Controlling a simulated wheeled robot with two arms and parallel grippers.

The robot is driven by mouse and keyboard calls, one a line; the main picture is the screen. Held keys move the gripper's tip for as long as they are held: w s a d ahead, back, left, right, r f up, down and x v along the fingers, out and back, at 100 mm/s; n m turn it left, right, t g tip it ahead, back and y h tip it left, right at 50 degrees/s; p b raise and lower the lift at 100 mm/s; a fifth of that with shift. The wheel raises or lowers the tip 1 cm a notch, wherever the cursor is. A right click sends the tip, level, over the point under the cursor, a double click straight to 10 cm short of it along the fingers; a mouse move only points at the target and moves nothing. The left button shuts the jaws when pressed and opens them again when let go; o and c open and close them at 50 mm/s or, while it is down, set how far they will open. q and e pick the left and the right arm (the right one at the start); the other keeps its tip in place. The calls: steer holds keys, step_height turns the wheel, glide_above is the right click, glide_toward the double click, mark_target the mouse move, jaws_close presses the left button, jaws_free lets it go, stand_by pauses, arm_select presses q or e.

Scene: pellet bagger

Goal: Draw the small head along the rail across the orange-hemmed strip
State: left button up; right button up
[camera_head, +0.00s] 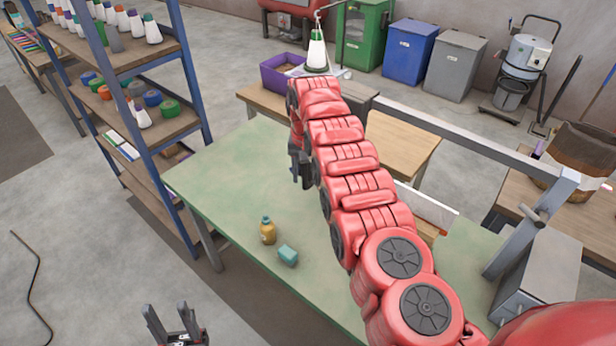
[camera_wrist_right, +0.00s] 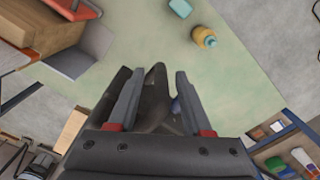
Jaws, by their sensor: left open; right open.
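A grey rail (camera_head: 470,140) runs across the right half of the head view, partly behind my red right arm. A pale panel with an orange-red edge (camera_head: 428,204) shows beside that arm; I cannot tell if it is the hemmed strip. I cannot make out the small head for certain. My right gripper (camera_head: 301,170) is over the green table; its two fingers stand apart in the right wrist view (camera_wrist_right: 155,78). A dark shape lies between or beyond them, and I cannot tell what it is. My left gripper (camera_head: 167,312) is open and empty, low in front of the table.
The green table (camera_head: 220,185) carries a yellow bottle (camera_head: 267,230) and a teal block (camera_head: 288,255); its left part is mostly clear. A shelf rack (camera_head: 180,70) with cones and spools stands left.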

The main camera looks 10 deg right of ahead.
steer(key=shift+f, duration=0.85)
steer(key=shift+r, duration=0.1)
jaws_close()
steer(key=shift+a, duration=0.1)
stand_by(0.6)
